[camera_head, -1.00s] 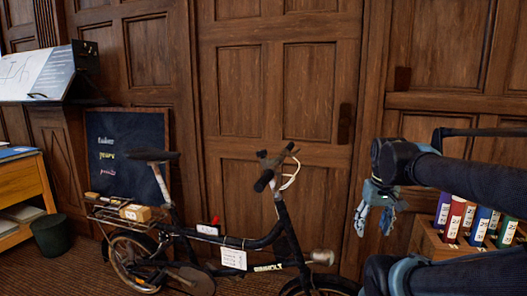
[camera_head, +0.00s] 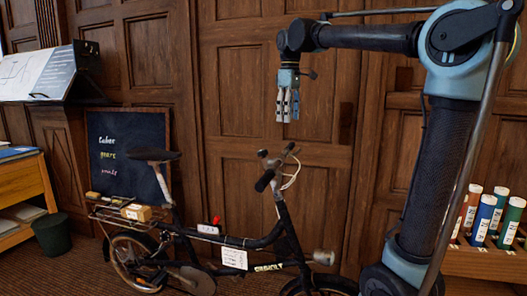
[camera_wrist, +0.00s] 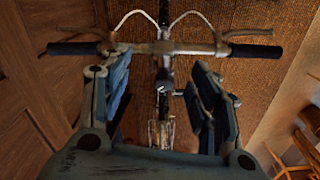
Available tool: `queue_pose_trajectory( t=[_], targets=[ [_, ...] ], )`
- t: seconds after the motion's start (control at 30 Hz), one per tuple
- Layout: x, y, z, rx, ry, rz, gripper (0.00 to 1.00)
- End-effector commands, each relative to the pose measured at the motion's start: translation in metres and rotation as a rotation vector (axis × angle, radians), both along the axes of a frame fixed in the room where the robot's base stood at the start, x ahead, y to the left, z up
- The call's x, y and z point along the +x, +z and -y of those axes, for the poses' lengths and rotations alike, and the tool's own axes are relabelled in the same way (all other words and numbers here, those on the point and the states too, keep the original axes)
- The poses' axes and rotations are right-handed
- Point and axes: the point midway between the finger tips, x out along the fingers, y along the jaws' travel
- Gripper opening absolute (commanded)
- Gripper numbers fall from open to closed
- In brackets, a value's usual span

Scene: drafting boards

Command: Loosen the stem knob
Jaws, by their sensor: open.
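A dark folding bicycle (camera_head: 255,242) stands with its handlebar (camera_head: 270,168) turned up on a tall stem. In the wrist view the handlebar (camera_wrist: 190,48) runs across the top, with black grips at both ends. Below its middle is a small bright fitting (camera_wrist: 163,88) on the stem, possibly the stem knob; I cannot be sure. My gripper (camera_head: 287,119) points down, open and empty, above the handlebar and apart from it. In the wrist view my fingers (camera_wrist: 157,75) stand spread on either side of the stem line.
A wooden panelled wall (camera_head: 235,110) is close behind the bicycle. A rack (camera_head: 485,262) with several coloured tubes stands at the right. A chalkboard (camera_head: 130,140), a dark bin (camera_head: 51,234) and a drafting board (camera_head: 35,75) are at the left.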

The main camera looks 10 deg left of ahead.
Motion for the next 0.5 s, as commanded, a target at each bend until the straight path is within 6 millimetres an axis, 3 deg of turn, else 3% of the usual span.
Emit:
queue_pose_trajectory(
  t=[0.03, 0.2, 0.33, 0.5],
  targets=[
    [0.003, 0.009, -0.021, -0.003, 0.050, -0.005, 0.56],
    [0.005, 0.028, -0.069, -0.015, 0.174, -0.018, 0.56],
    [0.005, 0.035, -0.088, -0.020, 0.226, -0.023, 0.56],
    [0.004, 0.031, -0.095, -0.021, 0.246, -0.025, 0.56]
  ],
)
